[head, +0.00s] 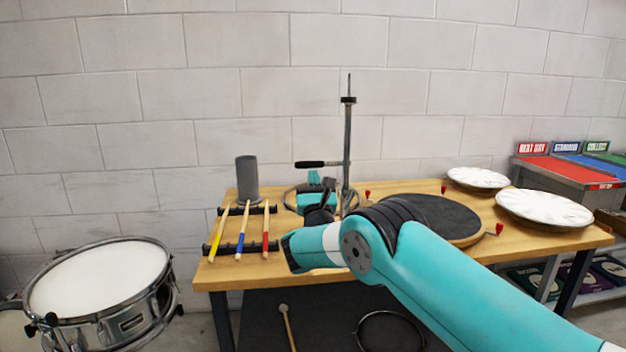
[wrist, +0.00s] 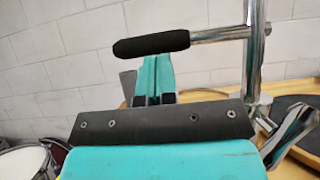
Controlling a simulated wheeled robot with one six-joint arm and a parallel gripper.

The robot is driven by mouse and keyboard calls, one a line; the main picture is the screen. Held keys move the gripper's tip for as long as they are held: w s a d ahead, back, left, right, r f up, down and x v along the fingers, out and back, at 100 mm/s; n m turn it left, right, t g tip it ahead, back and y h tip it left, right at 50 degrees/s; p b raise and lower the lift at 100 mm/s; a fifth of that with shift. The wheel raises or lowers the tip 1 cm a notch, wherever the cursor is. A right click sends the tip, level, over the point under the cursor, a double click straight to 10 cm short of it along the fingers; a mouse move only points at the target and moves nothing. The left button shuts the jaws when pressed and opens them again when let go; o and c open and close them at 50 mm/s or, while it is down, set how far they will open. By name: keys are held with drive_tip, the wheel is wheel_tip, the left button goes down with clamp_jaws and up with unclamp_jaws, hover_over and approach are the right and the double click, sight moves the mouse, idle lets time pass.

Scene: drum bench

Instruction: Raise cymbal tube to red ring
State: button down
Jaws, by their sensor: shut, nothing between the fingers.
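The cymbal stand's upright metal tube (head: 347,135) rises from the back of the bench, with a dark collar near its top and a thin rod above. A side lever with a black grip (head: 310,164) sticks out to the left of it. In the wrist view the black grip (wrist: 152,43) and chrome tube (wrist: 254,50) are close. My gripper (head: 315,178) is shut and empty, left of the tube and just below the black grip. In the wrist view its fingertips (wrist: 154,72) point up toward the grip; I cannot tell if they touch it. I cannot make out a red ring on the tube.
A rack (head: 212,248) holds yellow, blue and red sticks on the left, with a grey cylinder (head: 247,178) behind. A round black pad (head: 432,218) and white discs (head: 543,207) lie to the right. A snare drum (head: 98,285) stands at the left.

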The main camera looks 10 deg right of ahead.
wheel_tip(320, 180, up, 6)
drive_tip(key=p, duration=0.3)
drive_tip(key=shift+p, duration=0.4)
